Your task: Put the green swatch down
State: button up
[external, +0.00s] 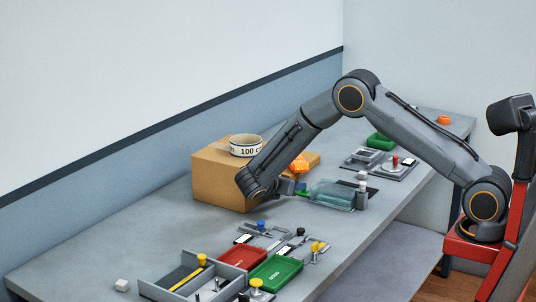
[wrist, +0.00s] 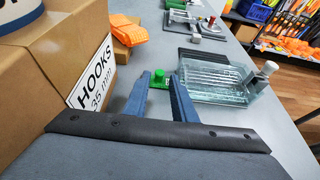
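My gripper (wrist: 159,82) has its two blue-grey fingers apart in the wrist view. A small green piece with a rounded knob, which looks like the green swatch (wrist: 159,76), shows between and just past the fingertips. In the external view my gripper (external: 288,187) is low over the table beside the cardboard box, partly hidden by my wrist. A small bit of green (external: 301,187) shows at its tips there.
A cardboard box (external: 212,182) labelled HOOKS stands close left, with a roll (external: 245,146) on it and orange strap (wrist: 135,33) beyond. A clear glass-like tray (wrist: 215,80) is close right. Red (external: 241,258) and green (external: 277,272) trays and fixtures are nearer the front.

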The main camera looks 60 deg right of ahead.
aim_at(301, 194)
jog(key=shift+f, duration=0.4)
jog(key=p+x, duration=0.1)
jog(key=x, duration=0.4)
jog(key=shift+p, duration=0.3)
grip_shut()
